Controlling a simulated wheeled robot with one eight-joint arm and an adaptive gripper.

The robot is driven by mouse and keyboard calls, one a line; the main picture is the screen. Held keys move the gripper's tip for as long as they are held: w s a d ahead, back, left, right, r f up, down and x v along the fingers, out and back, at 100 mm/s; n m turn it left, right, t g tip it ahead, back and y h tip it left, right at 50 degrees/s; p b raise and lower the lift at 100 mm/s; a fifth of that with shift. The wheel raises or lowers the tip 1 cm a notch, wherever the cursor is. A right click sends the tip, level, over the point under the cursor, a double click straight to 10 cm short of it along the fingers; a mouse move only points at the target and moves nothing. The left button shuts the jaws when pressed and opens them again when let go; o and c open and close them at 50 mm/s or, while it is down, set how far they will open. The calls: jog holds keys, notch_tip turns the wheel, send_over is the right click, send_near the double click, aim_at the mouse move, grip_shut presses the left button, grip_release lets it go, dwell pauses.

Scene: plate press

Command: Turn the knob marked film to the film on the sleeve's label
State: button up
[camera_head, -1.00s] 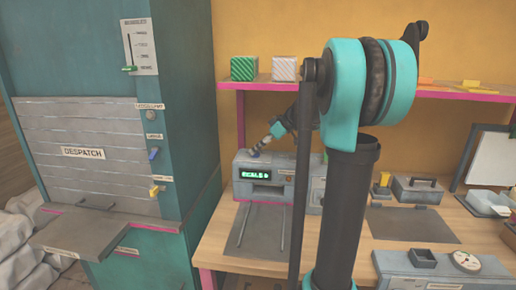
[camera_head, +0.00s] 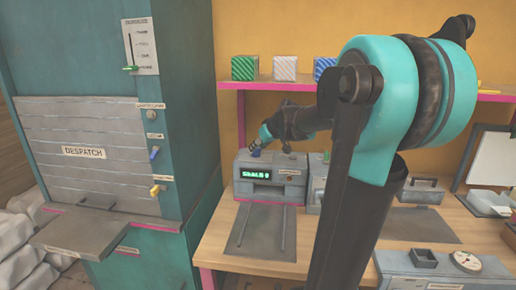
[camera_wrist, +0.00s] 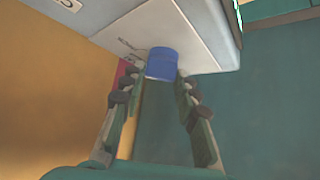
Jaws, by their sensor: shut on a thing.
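A grey machine (camera_head: 240,190) with a lit green display stands on the bench. A blue knob (camera_head: 256,153) is on its top; it also shows in the wrist view as a short blue cylinder (camera_wrist: 162,62) against a pale panel with small lettering, too blurred to read. My gripper (camera_wrist: 164,76) has its two fingertips on either side of this knob and is shut on it. In the head view my gripper (camera_head: 264,143) is small and low over the machine's top. The knob's pointer cannot be made out, and I cannot identify the sleeve or its label.
A teal cabinet (camera_head: 185,130) marked DESPATCH stands at the left. A pink-edged shelf (camera_head: 236,84) with striped boxes runs above the machine. A grey toolbox (camera_head: 418,192) and a scale-like device (camera_head: 450,268) are at the right. My arm covers the middle of the bench.

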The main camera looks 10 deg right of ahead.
jog(key=shift+m+h, duration=0.3)
jog(key=shift+m, duration=0.1)
jog(key=o, duration=1.2)
jog(key=shift+c, duration=0.2)
jog(key=v, duration=1.2)
jog(key=shift+s+f, duration=0.1)
